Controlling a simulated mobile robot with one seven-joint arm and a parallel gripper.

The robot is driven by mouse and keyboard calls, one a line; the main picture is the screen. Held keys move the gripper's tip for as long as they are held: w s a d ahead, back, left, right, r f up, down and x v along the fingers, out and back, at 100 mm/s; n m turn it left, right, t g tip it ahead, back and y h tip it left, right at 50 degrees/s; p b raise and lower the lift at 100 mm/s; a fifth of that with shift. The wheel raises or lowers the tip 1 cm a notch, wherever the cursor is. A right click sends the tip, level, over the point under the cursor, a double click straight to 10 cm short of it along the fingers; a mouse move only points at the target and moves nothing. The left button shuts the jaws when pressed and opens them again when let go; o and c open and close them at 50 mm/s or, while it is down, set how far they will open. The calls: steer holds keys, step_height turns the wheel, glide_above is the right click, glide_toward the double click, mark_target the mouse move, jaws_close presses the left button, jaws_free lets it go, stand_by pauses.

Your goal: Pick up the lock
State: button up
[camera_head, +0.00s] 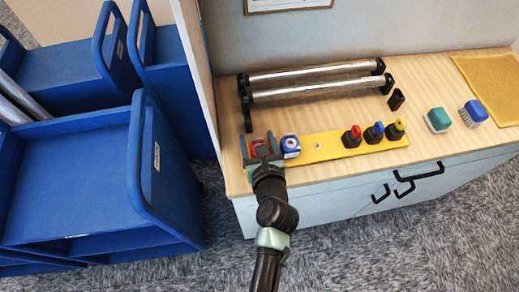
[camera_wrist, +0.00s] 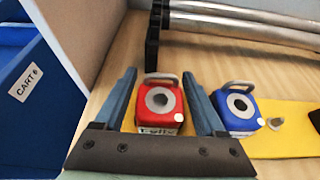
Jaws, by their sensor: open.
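A red lock (camera_wrist: 162,105) with a grey shackle, a dark round centre and a label on its front shows in the wrist view, at the left end of the yellow board. It also shows in the head view (camera_head: 259,148), partly covered by my gripper. A blue lock (camera_wrist: 238,108) stands just right of it, also in the head view (camera_head: 290,147). My gripper (camera_wrist: 159,75) is open, with one finger on each side of the red lock. The right finger lies in the gap between the two locks. I cannot tell whether either finger touches the red lock.
The yellow board (camera_head: 321,147) carries a red-topped (camera_head: 352,136), a blue-topped (camera_head: 375,132) and a yellow-topped piece (camera_head: 396,129) farther right. Metal rollers (camera_head: 316,86) lie behind. Blue carts (camera_head: 80,180) and a divider panel (camera_head: 195,60) stand at the left.

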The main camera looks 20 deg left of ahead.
jaws_close()
step_height(320, 180, up, 15)
steer(key=p, duration=0.8)
steer(key=shift+f, duration=0.2)
stand_by(0.4)
